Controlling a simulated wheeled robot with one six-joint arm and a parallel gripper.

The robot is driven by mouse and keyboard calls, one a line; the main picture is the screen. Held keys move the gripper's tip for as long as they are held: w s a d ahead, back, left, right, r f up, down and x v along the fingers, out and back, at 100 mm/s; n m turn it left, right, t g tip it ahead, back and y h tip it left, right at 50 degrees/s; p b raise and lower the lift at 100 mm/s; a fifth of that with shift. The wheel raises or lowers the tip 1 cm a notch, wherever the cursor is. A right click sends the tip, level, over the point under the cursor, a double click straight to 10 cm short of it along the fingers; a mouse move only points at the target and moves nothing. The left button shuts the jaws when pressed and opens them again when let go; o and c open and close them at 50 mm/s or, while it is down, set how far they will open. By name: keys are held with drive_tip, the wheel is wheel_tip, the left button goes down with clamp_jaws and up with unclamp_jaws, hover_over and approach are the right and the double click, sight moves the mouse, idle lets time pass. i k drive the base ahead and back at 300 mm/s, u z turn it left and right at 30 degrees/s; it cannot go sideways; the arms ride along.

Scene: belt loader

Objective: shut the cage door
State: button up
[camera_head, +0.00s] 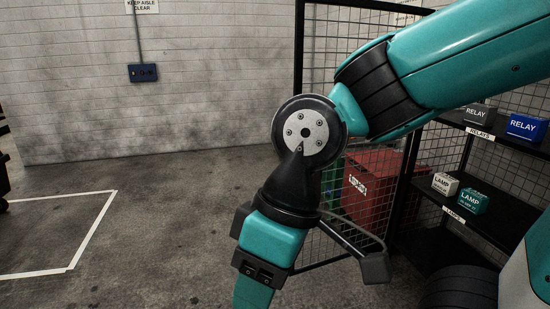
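The cage door appears to be the black-framed wire mesh panel (322,60) in the middle of the head view. Its left upright and top rail show, and a bottom rail shows low behind my arm. My arm covers much of it, and I cannot tell how far it stands open. My teal and black arm comes in from the upper right, bends at a round joint and points down in front of the mesh. The end of my arm (262,270) reaches the bottom edge of the picture. I cannot make out its fingertips or any hold on the door.
A red bin (368,190) stands behind the mesh. Dark shelves (480,150) at right carry RELAY and LAMP boxes. A grey block wall (200,60) with a blue box (143,73) stands behind. The concrete floor at left is open, with white lines (95,235).

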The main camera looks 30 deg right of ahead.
sight(300, 19)
drive_tip(key=i, duration=3.35)
drive_tip(key=z, duration=3.6)
drive_tip(key=k, duration=0.55)
drive_tip(key=u, duration=1.05)
